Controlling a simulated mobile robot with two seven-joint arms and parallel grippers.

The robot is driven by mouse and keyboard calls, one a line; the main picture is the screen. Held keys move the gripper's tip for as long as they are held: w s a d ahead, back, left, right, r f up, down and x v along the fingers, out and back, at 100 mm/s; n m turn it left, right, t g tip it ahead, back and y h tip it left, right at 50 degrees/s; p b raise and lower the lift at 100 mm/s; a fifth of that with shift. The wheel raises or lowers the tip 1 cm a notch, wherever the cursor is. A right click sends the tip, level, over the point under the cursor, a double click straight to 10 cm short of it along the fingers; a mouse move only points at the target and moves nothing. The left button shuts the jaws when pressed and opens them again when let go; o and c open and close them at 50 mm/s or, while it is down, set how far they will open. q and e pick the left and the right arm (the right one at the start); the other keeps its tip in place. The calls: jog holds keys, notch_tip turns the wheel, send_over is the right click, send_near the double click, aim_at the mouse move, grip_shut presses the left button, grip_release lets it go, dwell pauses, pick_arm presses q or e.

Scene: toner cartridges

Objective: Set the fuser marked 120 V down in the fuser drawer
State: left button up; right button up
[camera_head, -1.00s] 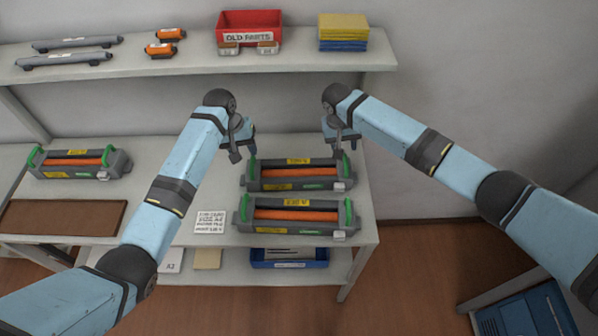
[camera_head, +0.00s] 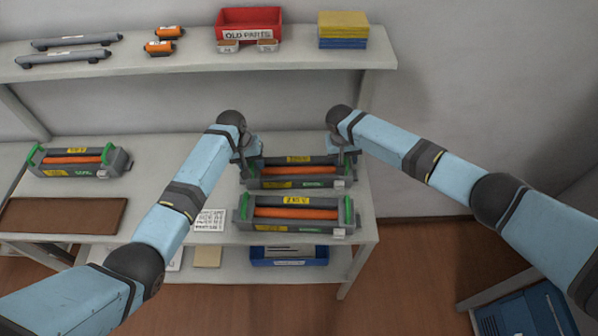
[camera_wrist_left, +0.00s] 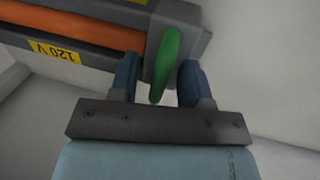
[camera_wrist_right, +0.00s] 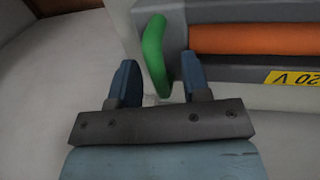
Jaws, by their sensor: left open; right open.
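The fuser marked 120 V (camera_head: 297,171) is a dark grey unit with an orange roller and green end handles. It sits on the bench at the back of the right-hand pair. Its label (camera_wrist_left: 55,51) reads 120 V in both wrist views. My left gripper (camera_wrist_left: 156,76) is open, with one green handle (camera_wrist_left: 166,58) between its fingers. My right gripper (camera_wrist_right: 158,78) is open, with the other green handle (camera_wrist_right: 154,50) between its fingers. Neither is shut on a handle. I cannot make out a fuser drawer for certain.
A similar fuser (camera_head: 296,214), its label apparently 230 V, lies close in front. Another fuser (camera_head: 80,161) stands at the left by a brown mat (camera_head: 62,216). The upper shelf (camera_head: 200,62) overhangs behind. A blue tray (camera_head: 289,263) is below; a blue unit (camera_head: 527,312) is at lower right.

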pick_arm(q)
grip_shut()
pick_arm(e)
grip_shut()
jog(key=shift+d, duration=0.1)
dwell(0.8)
pick_arm(q)
jog(key=shift+w+r, duration=0.1)
jog(key=shift+r, duration=0.05)
pick_arm(e)
jog(key=shift+w+r, duration=0.15)
jog(key=shift+r, duration=0.05)
